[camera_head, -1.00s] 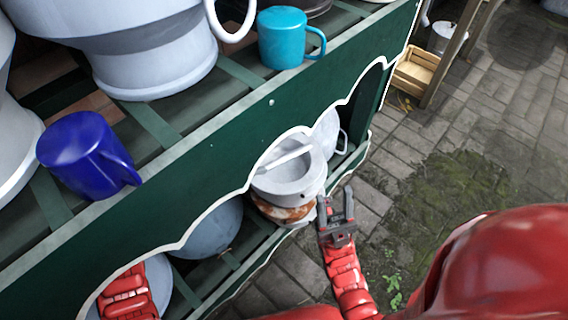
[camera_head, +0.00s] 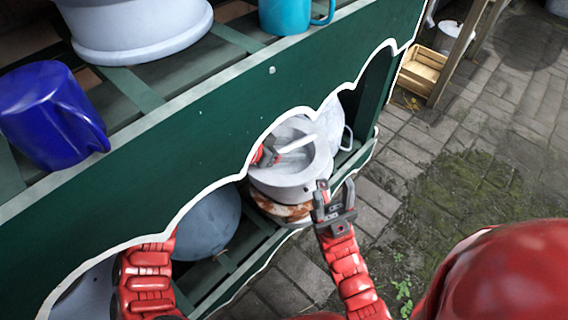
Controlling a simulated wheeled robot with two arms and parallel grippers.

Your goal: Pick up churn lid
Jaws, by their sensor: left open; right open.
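The churn lid (camera_head: 288,186) looks like a round, light-grey metal piece with a bar handle across its hollow top. It sits on the lower shelf on top of a rusty, white-patched round object (camera_head: 281,211). My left gripper (camera_head: 268,154) is open at the left end of the handle, over the lid's top; whether it touches is unclear. The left forearm is partly hidden behind the green board. My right gripper (camera_head: 334,203) is open at the right side of the lid, close to its wall, outside the shelf front.
A green board with a scalloped white edge (camera_head: 190,150) hangs over the lower shelf. A blue-grey round vessel (camera_head: 207,222) stands left of the lid, a pale one behind it. Paving on the right is open.

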